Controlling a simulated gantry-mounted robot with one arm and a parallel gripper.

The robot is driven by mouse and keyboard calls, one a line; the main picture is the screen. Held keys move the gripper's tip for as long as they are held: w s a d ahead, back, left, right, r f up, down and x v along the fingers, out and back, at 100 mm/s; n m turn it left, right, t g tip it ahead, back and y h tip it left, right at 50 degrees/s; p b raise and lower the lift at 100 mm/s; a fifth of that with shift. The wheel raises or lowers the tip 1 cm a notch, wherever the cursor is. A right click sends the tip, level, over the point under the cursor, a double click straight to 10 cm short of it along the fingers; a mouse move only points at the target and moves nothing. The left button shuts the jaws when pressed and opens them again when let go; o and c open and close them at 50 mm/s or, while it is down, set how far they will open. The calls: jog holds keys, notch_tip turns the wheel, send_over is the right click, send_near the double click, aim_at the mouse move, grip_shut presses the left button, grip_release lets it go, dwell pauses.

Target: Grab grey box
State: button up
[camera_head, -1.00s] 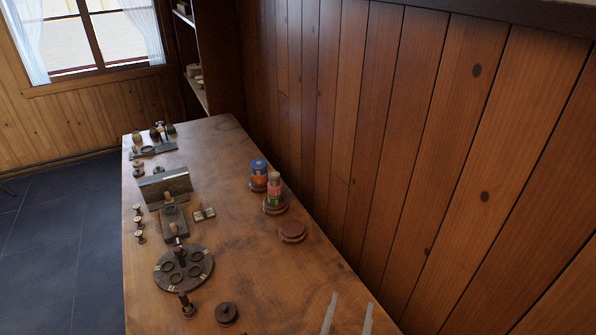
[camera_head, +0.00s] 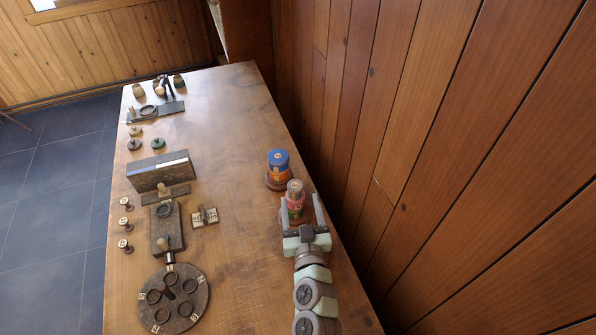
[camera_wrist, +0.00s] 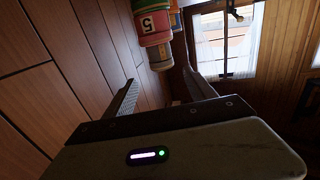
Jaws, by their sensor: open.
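No plainly grey box stands out. The nearest match is a long dark box or panel (camera_head: 158,172) with a pale strip along its top, on the left side of the table; I cannot tell whether it is the grey box. My gripper (camera_head: 300,211) is open on the right side of the table, its two fingers pointing away toward a stack of a pink and green spool (camera_head: 295,198). I cannot tell whether the spool is between the fingers.
A blue and orange spool stack (camera_head: 278,168) stands just beyond the pink one, near the wooden wall. A round dark disc with rings (camera_head: 172,299) and a dark block (camera_head: 165,228) lie at left. Small pegs line the left edge. The table's middle is mostly clear.

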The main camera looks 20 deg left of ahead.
aim_at(295, 187)
jog(key=shift+w+a, duration=0.45)
jog(key=shift+w, duration=0.1)
jog(key=x, duration=0.3)
jog(key=shift+w+p, duration=0.15)
jog(key=shift+p, duration=0.15)
jog(key=x, duration=0.4)
jog(key=shift+w+a+f, duration=0.25)
jog(key=shift+a+f, duration=0.05)
jog(key=shift+a, duration=0.1)
jog(key=shift+w+a, duration=0.15)
jog(key=shift+w, duration=0.15)
grip_shut()
jog(key=shift+r, duration=0.1)
